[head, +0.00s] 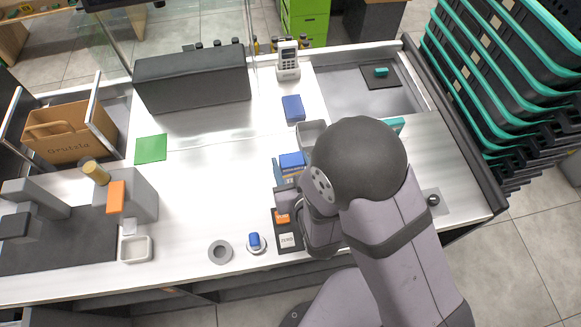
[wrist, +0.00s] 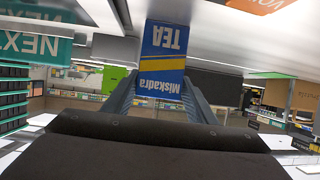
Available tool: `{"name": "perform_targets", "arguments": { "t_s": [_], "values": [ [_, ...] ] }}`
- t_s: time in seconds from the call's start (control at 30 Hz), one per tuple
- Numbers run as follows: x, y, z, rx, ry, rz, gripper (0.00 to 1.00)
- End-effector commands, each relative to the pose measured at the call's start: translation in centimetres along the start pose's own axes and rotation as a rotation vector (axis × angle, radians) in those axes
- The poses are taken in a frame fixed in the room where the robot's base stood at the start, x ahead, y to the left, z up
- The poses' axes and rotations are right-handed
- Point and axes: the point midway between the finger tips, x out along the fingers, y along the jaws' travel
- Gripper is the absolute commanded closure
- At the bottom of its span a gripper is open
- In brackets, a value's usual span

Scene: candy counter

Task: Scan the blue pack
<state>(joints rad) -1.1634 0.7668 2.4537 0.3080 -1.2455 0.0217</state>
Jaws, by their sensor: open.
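A blue pack (head: 291,161) with a yellow band stands on the counter just beyond my gripper in the head view. In the wrist view the blue pack (wrist: 162,62) shows upside-down print reading "Miskadra TEA". It lies ahead, between the lines of my gripper's two fingers (wrist: 163,100). The jaws are open; whether a finger touches the pack I cannot tell. In the head view my arm hides most of the gripper. Another plain blue block (head: 293,108) lies farther back. I cannot tell which device is the scanner.
A grey tray (head: 312,134) sits close behind the pack. A white card terminal (head: 288,62) and a long dark box (head: 192,82) stand at the back. A small blue item (head: 254,240) sits on a round dish in front. The counter's middle left is clear around a green mat (head: 151,149).

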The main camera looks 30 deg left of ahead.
Motion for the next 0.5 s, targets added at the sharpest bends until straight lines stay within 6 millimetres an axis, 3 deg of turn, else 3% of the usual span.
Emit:
{"name": "perform_targets", "arguments": {
  "t_s": [0.5],
  "values": [
    [4.1,0.0,-0.4,0.004,0.006,0.0,0.48]
  ]
}}
